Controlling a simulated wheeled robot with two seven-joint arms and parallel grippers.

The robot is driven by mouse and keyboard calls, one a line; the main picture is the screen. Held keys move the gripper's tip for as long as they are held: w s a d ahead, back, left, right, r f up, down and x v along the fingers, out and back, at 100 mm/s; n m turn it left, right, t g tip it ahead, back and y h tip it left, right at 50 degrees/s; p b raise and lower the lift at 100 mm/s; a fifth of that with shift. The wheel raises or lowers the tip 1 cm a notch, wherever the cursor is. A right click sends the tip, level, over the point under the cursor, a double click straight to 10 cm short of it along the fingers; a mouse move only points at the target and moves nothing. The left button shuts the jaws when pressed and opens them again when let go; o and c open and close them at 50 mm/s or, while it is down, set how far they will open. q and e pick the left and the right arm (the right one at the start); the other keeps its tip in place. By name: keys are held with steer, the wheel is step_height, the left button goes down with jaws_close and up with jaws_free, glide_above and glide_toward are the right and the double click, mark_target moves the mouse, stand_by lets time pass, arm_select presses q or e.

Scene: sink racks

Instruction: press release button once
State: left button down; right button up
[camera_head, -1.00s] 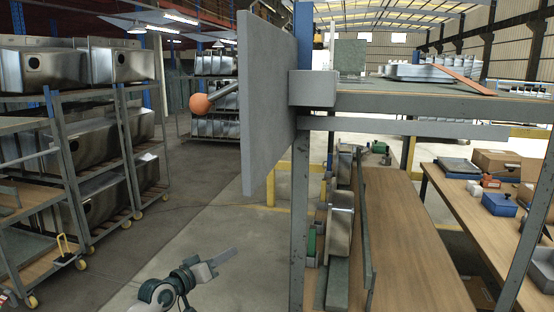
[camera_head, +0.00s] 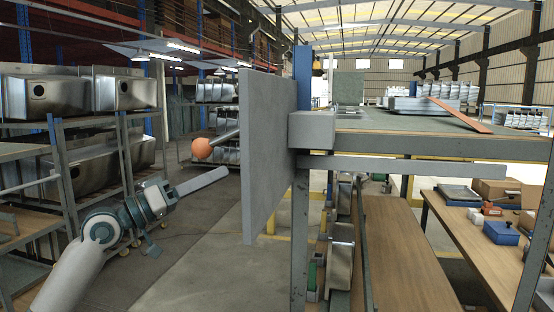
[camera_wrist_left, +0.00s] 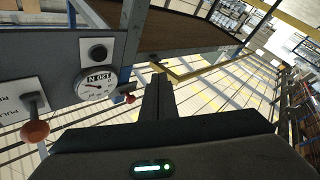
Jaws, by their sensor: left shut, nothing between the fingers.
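A black round button (camera_wrist_left: 97,53) in a pale square mount sits on a grey panel (camera_wrist_left: 50,60) in the left wrist view. I cannot read any label that names it the release button. A round gauge (camera_wrist_left: 95,85) is just below it. In the head view the panel (camera_head: 268,150) is seen from the side, and the button does not show. My left gripper (camera_head: 224,173) is shut and empty, raised to the left of the panel and apart from it. In the left wrist view its fingers (camera_wrist_left: 157,90) are right of the gauge. My right gripper is not in view.
A lever with an orange ball (camera_head: 201,148) sticks out from the panel above my left gripper; its ball (camera_wrist_left: 35,131) also shows in the wrist view. A smaller red knob (camera_wrist_left: 130,98) is near the gauge. Sink racks (camera_head: 85,140) stand at left.

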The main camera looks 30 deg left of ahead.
arm_select(q)
steer(key=shift+m+g+h, duration=0.3)
steer(key=shift+m+h, duration=0.4)
steer(key=s+r, duration=0.1)
steer(key=s+d+r, duration=0.2)
steer(key=r, duration=0.1)
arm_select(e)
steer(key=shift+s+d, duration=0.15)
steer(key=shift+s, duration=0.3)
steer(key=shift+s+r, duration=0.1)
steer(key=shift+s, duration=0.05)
